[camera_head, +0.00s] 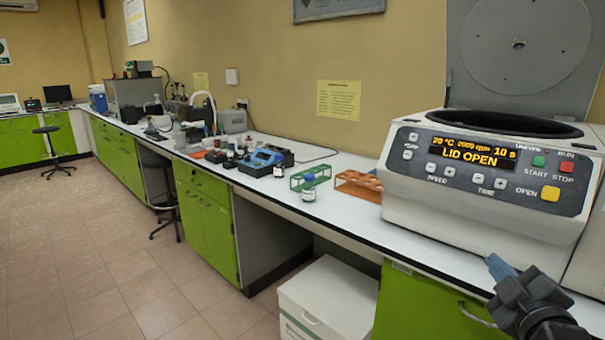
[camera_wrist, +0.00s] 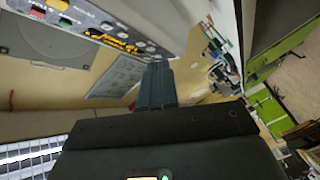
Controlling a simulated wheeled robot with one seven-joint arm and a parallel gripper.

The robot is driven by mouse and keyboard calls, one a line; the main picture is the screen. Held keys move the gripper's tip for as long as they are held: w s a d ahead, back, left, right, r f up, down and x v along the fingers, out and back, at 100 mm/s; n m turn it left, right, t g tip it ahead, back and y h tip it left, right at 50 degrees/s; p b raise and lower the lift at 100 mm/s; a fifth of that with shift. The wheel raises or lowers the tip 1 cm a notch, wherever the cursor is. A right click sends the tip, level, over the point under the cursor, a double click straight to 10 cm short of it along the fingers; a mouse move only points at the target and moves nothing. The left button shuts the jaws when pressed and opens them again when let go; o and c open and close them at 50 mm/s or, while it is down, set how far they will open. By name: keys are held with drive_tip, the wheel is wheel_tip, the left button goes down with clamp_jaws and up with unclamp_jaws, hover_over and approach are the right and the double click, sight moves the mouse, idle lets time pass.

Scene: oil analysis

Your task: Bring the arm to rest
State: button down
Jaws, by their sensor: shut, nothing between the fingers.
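My gripper (camera_head: 494,265) is at the lower right of the head view, in front of the centrifuge and just off the bench edge. It is shut and empty. Its closed fingers also show in the wrist view (camera_wrist: 156,85), pointing up the picture. The centrifuge (camera_head: 480,220) stands on the bench with its lid (camera_head: 520,45) raised, and its display reads "LID OPEN". In the wrist view its panel (camera_wrist: 110,28) appears tilted at the upper left. The gripper looks apart from the centrifuge.
An orange rack (camera_head: 358,186) and a green rack (camera_head: 310,178) stand on the bench (camera_head: 350,214) left of the centrifuge, with a small bottle (camera_head: 309,194) by the green one. A white box (camera_head: 330,300) sits below the bench. The floor (camera_head: 120,240) at left is clear.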

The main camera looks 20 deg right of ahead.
drive_tip(key=s+a+f+m+y, duration=0.2)
drive_tip(key=s+a+f, duration=0.35)
drive_tip(key=a, duration=0.35)
drive_tip(key=s+a+f+m+y, duration=0.1)
drive_tip(key=s+a+f+y, duration=0.1)
drive_tip(key=s+a+f, duration=0.5)
drive_tip(key=s+a+r+m+y, duration=0.1)
drive_tip(key=s+a+r+y, duration=0.1)
drive_tip(key=s+a, duration=0.3)
drive_tip(key=s+a+r+m+y, duration=0.1)
drive_tip(key=s+a+r+y, duration=0.1)
drive_tip(key=s+a, duration=0.4)
drive_tip(key=shift+s+r+y, duration=0.25)
drive_tip(key=shift+s+y, duration=0.35)
drive_tip(key=shift+s, duration=1.05)
